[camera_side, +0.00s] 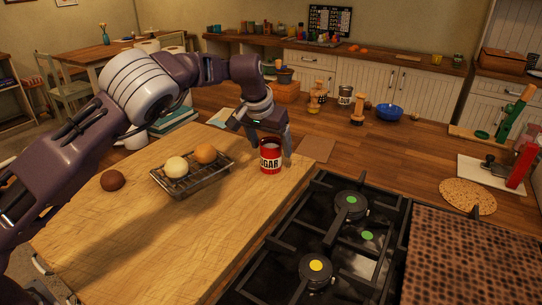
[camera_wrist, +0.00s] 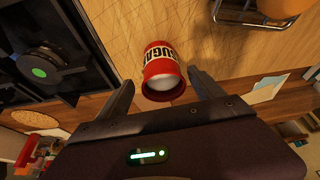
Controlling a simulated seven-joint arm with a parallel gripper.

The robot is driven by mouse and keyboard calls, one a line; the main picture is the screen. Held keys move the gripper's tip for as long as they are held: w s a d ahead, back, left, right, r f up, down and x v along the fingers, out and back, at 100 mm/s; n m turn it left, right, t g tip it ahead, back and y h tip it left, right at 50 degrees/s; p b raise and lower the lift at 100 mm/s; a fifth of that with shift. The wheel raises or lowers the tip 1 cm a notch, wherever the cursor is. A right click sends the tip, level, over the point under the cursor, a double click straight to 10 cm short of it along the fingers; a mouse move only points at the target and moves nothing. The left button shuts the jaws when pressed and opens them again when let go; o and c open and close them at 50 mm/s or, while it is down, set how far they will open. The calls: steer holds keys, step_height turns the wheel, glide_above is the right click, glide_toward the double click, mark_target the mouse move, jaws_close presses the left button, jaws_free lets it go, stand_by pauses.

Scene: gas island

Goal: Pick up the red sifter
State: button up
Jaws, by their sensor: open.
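In the wrist view the can (camera_wrist: 158,58) sits between the two open fingers of my gripper (camera_wrist: 161,78), with a visible gap on both sides. I cannot tell how far down the fingers reach beside it.
A wire rack (camera_side: 191,180) holding a pale round item (camera_side: 176,167) and an orange one (camera_side: 205,153) stands left of the can. A brown ball (camera_side: 113,180) lies farther left. The gas stove (camera_side: 330,240) is close on the right. A blue bowl (camera_side: 389,113) stands on the counter behind.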

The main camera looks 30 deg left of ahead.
mark_target(271, 157)
steer(key=x, duration=0.5)
steer(key=shift+s+a+f, duration=0.1)
steer(key=shift+s+f, duration=0.05)
steer(key=shift+s, duration=0.3)
steer(key=c, duration=1.2)
step_height(271, 157, up, 10)
steer(key=shift+r, duration=0.1)
steer(key=shift+c, duration=0.2)
steer(key=o, duration=0.6)
steer(key=c, duration=0.6)
